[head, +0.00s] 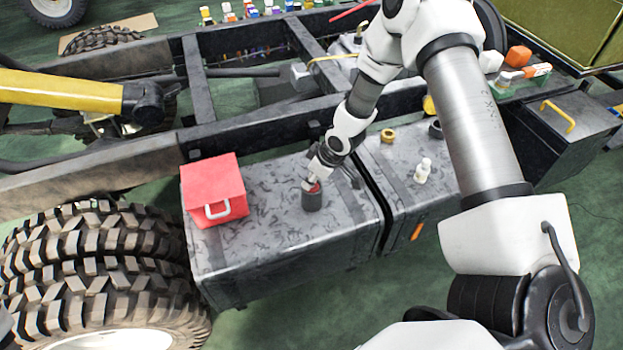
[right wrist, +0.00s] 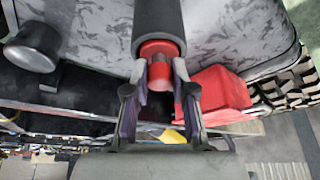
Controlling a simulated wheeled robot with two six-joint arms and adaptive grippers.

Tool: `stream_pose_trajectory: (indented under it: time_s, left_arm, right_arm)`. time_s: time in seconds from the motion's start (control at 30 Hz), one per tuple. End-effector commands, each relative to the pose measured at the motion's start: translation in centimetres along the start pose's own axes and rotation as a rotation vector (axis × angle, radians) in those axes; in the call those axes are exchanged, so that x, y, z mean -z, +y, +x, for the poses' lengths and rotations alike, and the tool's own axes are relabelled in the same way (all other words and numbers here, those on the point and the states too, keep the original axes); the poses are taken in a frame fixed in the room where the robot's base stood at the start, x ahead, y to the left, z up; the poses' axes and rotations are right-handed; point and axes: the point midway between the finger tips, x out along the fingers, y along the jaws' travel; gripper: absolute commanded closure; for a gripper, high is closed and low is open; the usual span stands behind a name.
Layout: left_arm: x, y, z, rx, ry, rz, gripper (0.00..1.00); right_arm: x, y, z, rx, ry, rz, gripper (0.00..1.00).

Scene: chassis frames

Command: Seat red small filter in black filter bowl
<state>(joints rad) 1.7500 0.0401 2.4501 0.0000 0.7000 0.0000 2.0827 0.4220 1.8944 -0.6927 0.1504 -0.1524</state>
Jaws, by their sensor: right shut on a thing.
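The black filter bowl (head: 312,201) stands upright on the grey tank top, to the right of the red box. The red small filter (head: 315,187) shows at the bowl's mouth, partly hidden by my right gripper (head: 318,178). In the right wrist view the red filter (right wrist: 159,50) lines up with the black bowl (right wrist: 160,16), its far end at or inside the mouth. How deep it sits I cannot tell. My right gripper (right wrist: 160,78) is shut on the filter's near part, one finger on each side. My left gripper is not in view.
A red box (head: 213,188) with a pale handle stands left of the bowl. A brass ring (head: 388,135), a white bottle-like piece (head: 423,170) and a black cup (head: 436,128) stand on the tank to the right. The tank's front edge is near the bowl.

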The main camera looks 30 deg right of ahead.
Motion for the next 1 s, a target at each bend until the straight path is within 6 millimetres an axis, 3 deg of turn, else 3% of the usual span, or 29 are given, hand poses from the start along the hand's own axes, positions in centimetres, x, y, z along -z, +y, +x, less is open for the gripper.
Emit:
stream_pose_trajectory:
  time_s: [0.13,0.17,0.2,0.23,0.5,0.63,0.77,0.9,1.0]
  left_arm:
    - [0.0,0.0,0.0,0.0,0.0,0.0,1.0]
    - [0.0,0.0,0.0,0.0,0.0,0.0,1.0]
    - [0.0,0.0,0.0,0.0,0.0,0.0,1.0]
    - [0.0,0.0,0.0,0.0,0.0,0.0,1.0]
    - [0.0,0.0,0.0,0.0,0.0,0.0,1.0]
    - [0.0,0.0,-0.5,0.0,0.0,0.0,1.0]
    - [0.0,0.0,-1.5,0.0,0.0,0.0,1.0]
    - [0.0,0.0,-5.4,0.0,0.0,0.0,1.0]
    - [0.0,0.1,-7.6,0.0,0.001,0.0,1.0]
  right_arm:
    - [0.1,0.0,-0.1,-0.001,0.002,0.0,1.0]
    - [0.1,0.0,-0.1,-0.001,0.002,0.0,0.69]
    - [0.1,0.0,-0.1,-0.001,0.002,0.0,0.54]
    - [0.1,0.0,-0.1,-0.001,0.002,0.0,0.5]
    - [0.1,0.0,-0.1,-0.001,0.002,0.0,0.5]
    - [0.1,0.1,-1.1,-0.001,0.003,0.002,0.5]
    - [0.3,0.0,-3.5,0.0,0.005,0.005,0.5]
    - [0.6,0.0,-7.9,0.001,0.003,0.008,0.5]
    - [0.5,0.0,-10.0,0.001,0.002,0.006,0.5]
